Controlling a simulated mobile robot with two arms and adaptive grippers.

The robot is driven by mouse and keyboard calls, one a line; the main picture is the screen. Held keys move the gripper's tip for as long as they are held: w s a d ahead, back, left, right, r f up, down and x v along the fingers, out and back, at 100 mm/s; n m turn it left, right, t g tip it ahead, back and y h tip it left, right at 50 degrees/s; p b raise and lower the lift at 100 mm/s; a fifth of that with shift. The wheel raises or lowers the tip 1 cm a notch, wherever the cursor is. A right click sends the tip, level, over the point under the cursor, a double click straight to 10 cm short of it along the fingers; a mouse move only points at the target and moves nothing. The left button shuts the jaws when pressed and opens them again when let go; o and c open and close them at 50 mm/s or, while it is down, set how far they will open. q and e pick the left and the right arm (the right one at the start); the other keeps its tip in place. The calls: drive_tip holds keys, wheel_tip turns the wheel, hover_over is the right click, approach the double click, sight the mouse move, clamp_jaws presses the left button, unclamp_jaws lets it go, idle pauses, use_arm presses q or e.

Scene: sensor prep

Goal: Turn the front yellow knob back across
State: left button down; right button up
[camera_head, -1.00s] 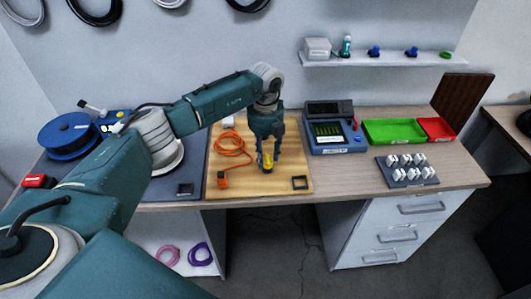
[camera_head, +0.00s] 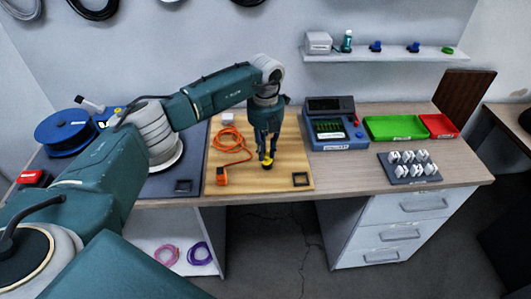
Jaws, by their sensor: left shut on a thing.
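The front yellow knob (camera_head: 267,162) sits on the wooden board (camera_head: 236,184) on the bench. My left gripper (camera_head: 267,156) points down at the knob from above and is shut on it. The fingers hide part of the knob, so I cannot tell which way it is turned. My right gripper is not in view.
An orange cable (camera_head: 230,143) lies coiled on the board left of the gripper. A black square frame (camera_head: 300,179) lies at the board's front right. A blue instrument (camera_head: 336,126), a green tray (camera_head: 393,128) and a grey block with white parts (camera_head: 409,168) stand to the right.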

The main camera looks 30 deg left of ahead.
use_arm(q)
drive_tip(key=m+b, duration=0.2)
drive_tip(key=m, duration=0.1)
drive_tip(key=shift+w+f+m, duration=0.1)
drive_tip(key=shift+w+m, duration=0.05)
drive_tip(key=shift+m, duration=0.25)
drive_tip(key=m+b, duration=0.2)
drive_tip(key=m, duration=0.1)
drive_tip(key=shift+w+m, duration=0.1)
drive_tip(key=shift+m, duration=0.2)
drive_tip(key=m+b, duration=0.1)
drive_tip(key=m, duration=0.2)
drive_tip(key=shift+m+b, duration=0.3)
drive_tip(key=shift+w+d+r+m+b, duration=0.1)
drive_tip(key=shift+m+b, duration=0.2)
drive_tip(key=shift+m, duration=0.7)
drive_tip(key=shift+r+m+b, duration=0.1)
drive_tip(key=shift+m+b, duration=0.15)
drive_tip(key=shift+m, duration=0.75)
drive_tip(key=c, duration=1.5)
unclamp_jaws()
drive_tip(key=shift+c, duration=0.2)
